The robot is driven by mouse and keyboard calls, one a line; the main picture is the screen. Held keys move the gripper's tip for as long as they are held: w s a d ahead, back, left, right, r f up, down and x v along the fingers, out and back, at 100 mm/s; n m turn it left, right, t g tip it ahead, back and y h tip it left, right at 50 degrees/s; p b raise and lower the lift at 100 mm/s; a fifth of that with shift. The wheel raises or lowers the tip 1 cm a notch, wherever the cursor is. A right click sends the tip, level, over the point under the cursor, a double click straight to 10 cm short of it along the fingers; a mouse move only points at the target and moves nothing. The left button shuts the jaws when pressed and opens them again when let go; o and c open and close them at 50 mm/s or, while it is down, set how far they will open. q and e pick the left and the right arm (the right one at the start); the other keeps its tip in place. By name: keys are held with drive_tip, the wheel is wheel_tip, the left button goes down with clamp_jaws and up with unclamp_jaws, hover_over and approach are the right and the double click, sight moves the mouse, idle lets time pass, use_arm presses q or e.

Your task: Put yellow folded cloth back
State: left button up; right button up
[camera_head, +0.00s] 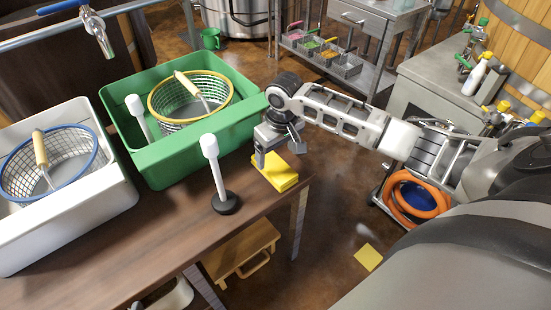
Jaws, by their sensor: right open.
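A yellow folded cloth (274,172), which looks like a small stack, lies on the right end of the brown wooden table (160,238). A flat yellow square (368,257), which looks like another cloth, lies on the floor to the right of the table. My right gripper (278,152) is open and points down at the table's right end, just above the cloth stack. Its fingers partly hide the back of the stack. I cannot tell whether they touch it. My left gripper is not in view.
A green tub (150,160) with a yellow-rimmed basket (192,100) and a white tub (110,205) with a blue-rimmed basket stand on the table. A white-headed tool (213,165) stands upright near the stack. A wooden stool (240,250) is below. Floor around the yellow square is clear.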

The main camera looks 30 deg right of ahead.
sight(278, 170)
wheel_tip(278, 170, up, 6)
drive_tip(key=s+a+f+y, duration=0.1)
drive_tip(key=a+f, duration=0.1)
drive_tip(key=a, duration=0.1)
drive_tip(key=s+a+f+n+t, duration=0.1)
drive_tip(key=s+a+f, duration=0.1)
drive_tip(key=a+f, duration=0.1)
drive_tip(key=s+a+f+t+y, duration=0.1)
drive_tip(key=a+f, duration=0.1)
drive_tip(key=a, duration=0.1)
drive_tip(key=shift+s+a+f+n+y+p, duration=0.15)
drive_tip(key=shift+s+a+n+y+p, duration=0.15)
drive_tip(key=shift+a+n+p, duration=0.1)
drive_tip(key=shift+t+y, duration=0.6)
drive_tip(key=s+a, duration=0.1)
drive_tip(key=a+f, duration=0.1)
drive_tip(key=s+a, duration=0.1)
drive_tip(key=a, duration=0.1)
drive_tip(key=shift+s+a+f, duration=0.1)
drive_tip(key=shift+s+f, duration=0.25)
drive_tip(key=s+a+r+t, duration=0.2)
drive_tip(key=s+t, duration=0.4)
drive_tip(key=s, duration=0.3)
drive_tip(key=shift+s+a+r+m+t, duration=0.15)
drive_tip(key=shift+s+r+m+t, duration=0.2)
drive_tip(key=shift+r, duration=0.4)
